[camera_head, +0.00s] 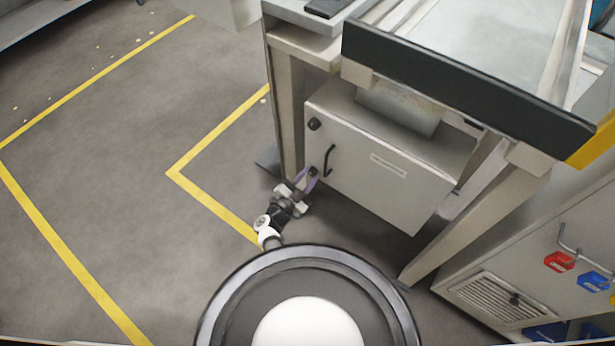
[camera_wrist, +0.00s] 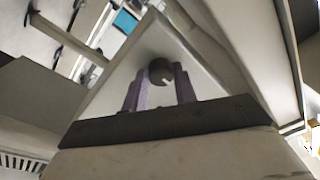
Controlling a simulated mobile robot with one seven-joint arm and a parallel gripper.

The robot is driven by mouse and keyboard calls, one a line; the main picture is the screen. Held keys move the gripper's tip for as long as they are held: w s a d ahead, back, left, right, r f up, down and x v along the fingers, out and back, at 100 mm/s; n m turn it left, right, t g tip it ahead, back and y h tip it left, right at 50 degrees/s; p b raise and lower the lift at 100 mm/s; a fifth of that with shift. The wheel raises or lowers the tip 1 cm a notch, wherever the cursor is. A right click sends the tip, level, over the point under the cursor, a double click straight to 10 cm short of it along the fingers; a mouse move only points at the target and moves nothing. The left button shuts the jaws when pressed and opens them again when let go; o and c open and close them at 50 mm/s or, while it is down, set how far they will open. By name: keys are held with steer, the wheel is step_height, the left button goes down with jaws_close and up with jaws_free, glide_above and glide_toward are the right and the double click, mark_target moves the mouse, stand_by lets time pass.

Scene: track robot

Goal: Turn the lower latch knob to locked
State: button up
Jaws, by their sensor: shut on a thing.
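The lower latch knob (camera_head: 313,171) is a small dark knob low on the left edge of a grey cabinet's front. In the wrist view the round dark knob (camera_wrist: 160,71) sits between my two purple fingers, with a small pale mark at its lower right. My gripper (camera_head: 309,178) reaches up to the knob from below left and is shut on it; the gripper also shows in the wrist view (camera_wrist: 161,84). The fingers partly cover the knob in the head view. The upper latch knob (camera_head: 314,124) is dark and stands free above it.
A black bar handle (camera_head: 329,160) is close to the right of my gripper on the cabinet door (camera_head: 365,185). The table leg (camera_head: 289,120) stands to the left. A dark-edged table (camera_head: 460,82) overhangs above. Open floor with yellow lines (camera_head: 205,140) lies left.

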stand_by(0.3)
steer(key=o, duration=1)
steer(key=v, duration=1.4)
steer(key=shift+r+p, duration=0.1)
steer(key=shift+p, duration=0.3)
steer(key=shift+w, duration=0.1)
